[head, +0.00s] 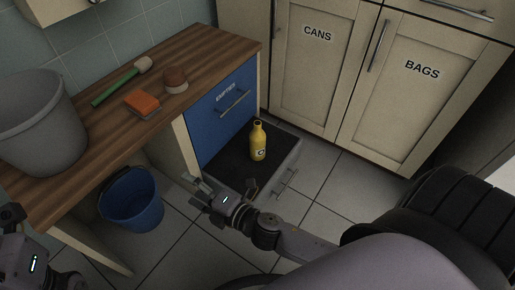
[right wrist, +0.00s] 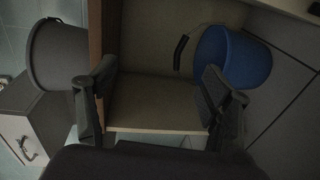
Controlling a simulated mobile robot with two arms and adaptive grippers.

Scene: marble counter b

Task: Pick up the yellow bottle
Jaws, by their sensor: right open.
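The yellow bottle (head: 258,143) stands upright on the dark liner of an open drawer (head: 290,166) below the blue EMPTIES front. It has a narrow neck and a pale label with a dark mark. My right gripper (head: 216,184) is open and empty, in front of the drawer and to the lower left of the bottle, apart from it. In the right wrist view its two fingers (right wrist: 158,88) are spread wide with nothing between them, and the bottle does not show there. My left gripper (head: 14,226) is only partly in view at the lower left edge.
A wooden counter (head: 110,104) holds a grey bucket (head: 40,125), an orange sponge (head: 142,104), a green-handled brush (head: 115,86) and a brown-topped pot (head: 175,80). A blue bucket (head: 132,203) stands on the tiles below. CANS (head: 312,75) and BAGS (head: 408,110) cupboards are behind.

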